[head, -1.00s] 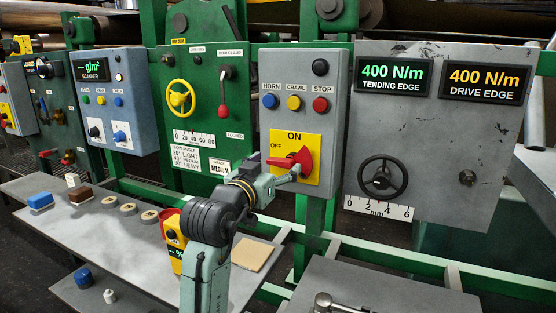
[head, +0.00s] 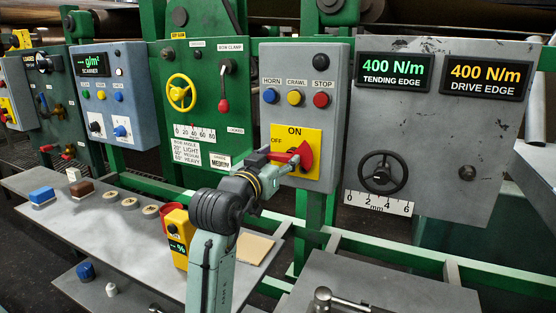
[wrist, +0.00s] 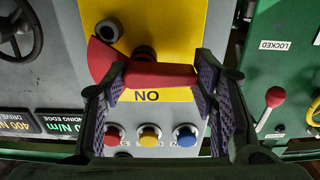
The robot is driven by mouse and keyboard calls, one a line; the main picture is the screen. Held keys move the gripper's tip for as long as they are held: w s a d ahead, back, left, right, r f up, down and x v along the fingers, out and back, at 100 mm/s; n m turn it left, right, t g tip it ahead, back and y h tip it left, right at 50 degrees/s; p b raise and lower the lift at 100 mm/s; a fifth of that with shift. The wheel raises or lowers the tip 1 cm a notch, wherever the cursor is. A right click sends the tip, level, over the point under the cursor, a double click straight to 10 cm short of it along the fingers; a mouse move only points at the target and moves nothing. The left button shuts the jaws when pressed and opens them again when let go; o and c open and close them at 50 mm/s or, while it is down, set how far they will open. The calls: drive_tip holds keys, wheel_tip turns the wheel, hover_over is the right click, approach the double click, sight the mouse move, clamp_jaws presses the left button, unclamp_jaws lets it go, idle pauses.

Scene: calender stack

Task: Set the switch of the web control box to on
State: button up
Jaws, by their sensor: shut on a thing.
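The web control box (head: 335,110) is a grey box with HORN, CRAWL and STOP buttons. Its yellow switch plate (head: 312,180) reads OFF at the left and ON at the top. The red rotary switch (head: 304,153) has its handle pointing left, towards OFF, in the head view. My gripper (head: 268,168) is at the handle's left part. In the wrist view, upside down to the head view, the handle (wrist: 160,80) lies between the two finger pads of my gripper (wrist: 162,86), which is shut on it. The ON label (wrist: 147,96) shows beside it; OFF is hidden there.
A panel with tension displays (head: 430,150) and a black handwheel (head: 382,172) stands to the right. A green panel with a yellow wheel (head: 181,95) and red-knobbed lever (head: 224,104) stands to the left. A grey shelf (head: 100,236) below holds small parts.

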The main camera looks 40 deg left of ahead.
drive_tip(key=c, duration=0.3)
drive_tip(key=shift+m+b, duration=0.5)
drive_tip(key=m+b, duration=0.2)
drive_tip(key=shift+r+m, duration=0.1)
drive_tip(key=shift+m, duration=0.3)
drive_tip(key=m+b, duration=0.2)
drive_tip(key=m, duration=0.1)
drive_tip(key=m+b, duration=0.1)
drive_tip(key=shift+d+r+m, duration=0.25)
drive_tip(key=shift+r+m, duration=0.05)
drive_tip(key=shift+r, duration=0.05)
drive_tip(key=m, duration=0.1)
drive_tip(key=m+b, duration=0.1)
drive_tip(key=m, duration=0.1)
drive_tip(key=m+b, duration=0.1)
drive_tip(key=shift+w+d+r+m, duration=0.15)
drive_tip(key=shift+d+r+m, duration=0.1)
drive_tip(key=shift+m, duration=0.05)
drive_tip(key=m+b, duration=0.1)
drive_tip(key=m, duration=0.1)
drive_tip(key=m+b, duration=0.1)
drive_tip(key=m, duration=0.1)
drive_tip(key=shift+d+r+m, duration=0.15)
drive_tip(key=shift+d+m, duration=0.2)
drive_tip(key=shift+m, duration=0.05)
drive_tip(key=shift+w, duration=0.1)
